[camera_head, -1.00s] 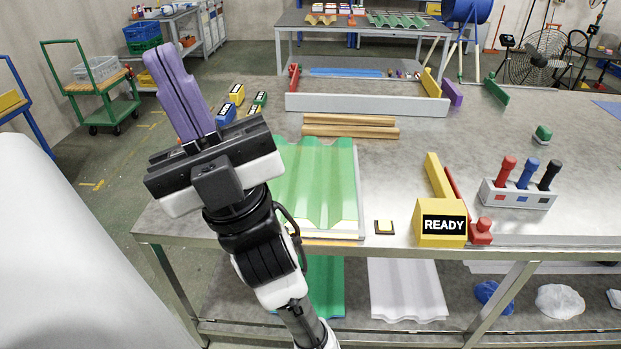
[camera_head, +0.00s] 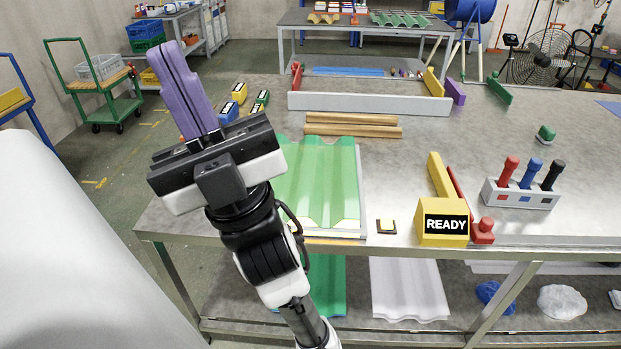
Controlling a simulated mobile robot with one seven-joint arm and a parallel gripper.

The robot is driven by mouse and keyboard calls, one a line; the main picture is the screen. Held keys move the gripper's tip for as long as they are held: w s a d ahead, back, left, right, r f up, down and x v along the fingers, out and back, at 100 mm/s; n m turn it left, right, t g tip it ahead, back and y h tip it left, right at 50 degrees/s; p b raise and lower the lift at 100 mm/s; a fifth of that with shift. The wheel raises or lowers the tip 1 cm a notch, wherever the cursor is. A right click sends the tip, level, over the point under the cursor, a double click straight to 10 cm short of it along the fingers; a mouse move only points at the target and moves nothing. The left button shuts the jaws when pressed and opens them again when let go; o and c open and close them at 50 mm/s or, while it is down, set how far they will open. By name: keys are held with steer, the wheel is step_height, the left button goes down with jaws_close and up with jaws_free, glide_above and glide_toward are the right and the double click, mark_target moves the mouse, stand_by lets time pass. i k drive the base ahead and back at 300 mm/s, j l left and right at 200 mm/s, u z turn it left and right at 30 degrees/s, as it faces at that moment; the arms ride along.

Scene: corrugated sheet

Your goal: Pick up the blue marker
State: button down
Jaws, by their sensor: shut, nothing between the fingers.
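The blue marker (camera_head: 530,173) stands upright in a grey holder (camera_head: 520,199) on the right part of the workbench. It is in the middle slot, between a red marker (camera_head: 508,170) and a black marker (camera_head: 552,175). Only its upper part shows above the block. My gripper (camera_head: 170,52) is at the left of the view, raised, its long purple fingers pointing up and slightly left. The fingers are together and empty. It is far to the left of the marker holder.
A green corrugated sheet (camera_head: 318,185) lies on the bench beside my arm. A yellow READY block (camera_head: 443,222) and a red piece (camera_head: 482,232) stand at the front edge, left of the holder. A small green item (camera_head: 545,134) sits behind the holder. Bare bench surrounds the holder.

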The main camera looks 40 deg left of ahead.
mark_target(534, 165)
steer(key=i+l+u, duration=0.2)
steer(key=u, duration=0.25)
steer(key=i+l+u, duration=0.15)
steer(key=u, duration=0.3)
steer(key=i+l+u, duration=0.1)
steer(key=l, duration=0.25)
steer(key=i+l, duration=0.15)
steer(key=l, duration=0.2)
steer(key=i+l+u, duration=0.15)
steer(key=l, duration=0.2)
steer(key=i+l, duration=0.15)
steer(key=l, duration=0.15)
steer(key=i+l, duration=0.2)
steer(key=l, duration=0.15)
steer(key=i+l, duration=0.1)
steer(key=i, duration=0.15)
